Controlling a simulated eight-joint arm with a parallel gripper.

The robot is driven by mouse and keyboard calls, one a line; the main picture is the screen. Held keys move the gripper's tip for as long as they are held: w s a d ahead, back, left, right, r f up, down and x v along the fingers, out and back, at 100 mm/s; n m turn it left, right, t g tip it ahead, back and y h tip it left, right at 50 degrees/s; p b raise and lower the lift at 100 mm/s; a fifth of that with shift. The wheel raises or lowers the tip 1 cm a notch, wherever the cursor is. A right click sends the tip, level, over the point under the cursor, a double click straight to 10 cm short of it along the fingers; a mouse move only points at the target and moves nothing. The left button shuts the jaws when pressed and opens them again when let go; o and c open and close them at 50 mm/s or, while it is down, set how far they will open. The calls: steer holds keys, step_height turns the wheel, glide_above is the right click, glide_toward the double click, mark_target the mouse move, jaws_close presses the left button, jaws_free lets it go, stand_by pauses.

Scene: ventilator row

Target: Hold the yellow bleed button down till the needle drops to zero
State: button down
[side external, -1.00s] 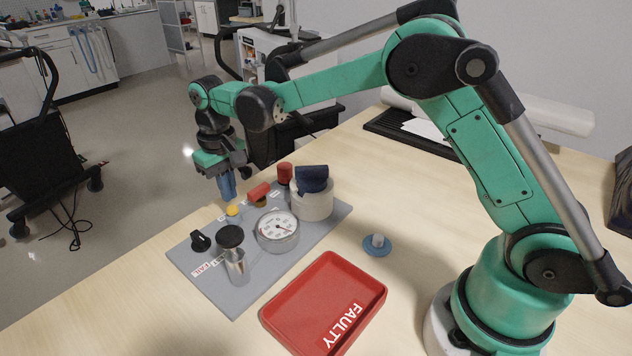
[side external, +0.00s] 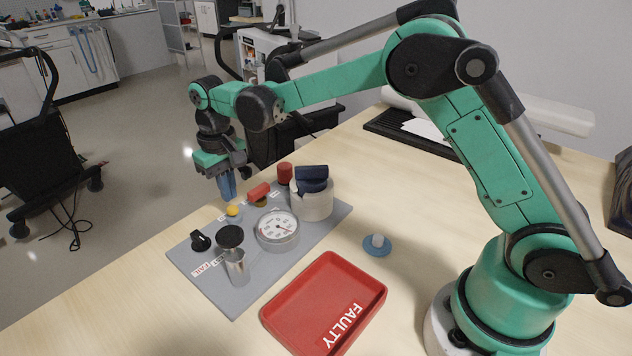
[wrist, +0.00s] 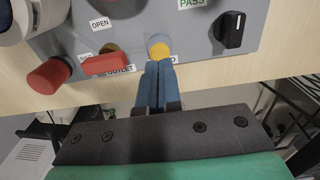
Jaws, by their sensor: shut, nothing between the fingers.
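The yellow bleed button (side external: 233,211) sits on the grey panel (side external: 190,266) near its far left edge. It also shows in the wrist view (wrist: 159,47), just beyond my fingertips. My gripper (side external: 229,196) is shut and empty, with its blue fingers pointing down beside the button on the far side. In the wrist view the fingertips (wrist: 159,66) overlap the button's near edge; I cannot tell whether they touch it. The round white gauge (side external: 278,226) faces up in the panel's middle. Its dark needle is too small to read exactly.
The panel also carries a black knob (side external: 201,240), a black-topped metal cylinder (side external: 236,262), a red lever (side external: 259,191), a red knob (side external: 285,173) and a white cylinder (side external: 312,207) with a dark blue top. A red FAULTY tray (side external: 275,315) and blue disc (side external: 377,247) lie nearby.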

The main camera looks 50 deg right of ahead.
mark_target(235, 208)
steer(key=shift+f, duration=1.3)
steer(key=shift+r, duration=0.15)
stand_by(1.1)
steer(key=shift+r, duration=2.9)
steer(key=shift+s+d+r, duration=0.1)
steer(key=shift+s+r, duration=0.15)
steer(key=shift+r, duration=0.1)
steer(key=s+d+r+t, duration=0.35)
steer(key=s+r, duration=0.25)
steer(key=s, duration=0.2)
steer(key=s+d+f+t, duration=0.2)
steer(key=s+f+t, duration=0.1)
steer(key=s, duration=0.5)
steer(key=shift+t, duration=0.35)
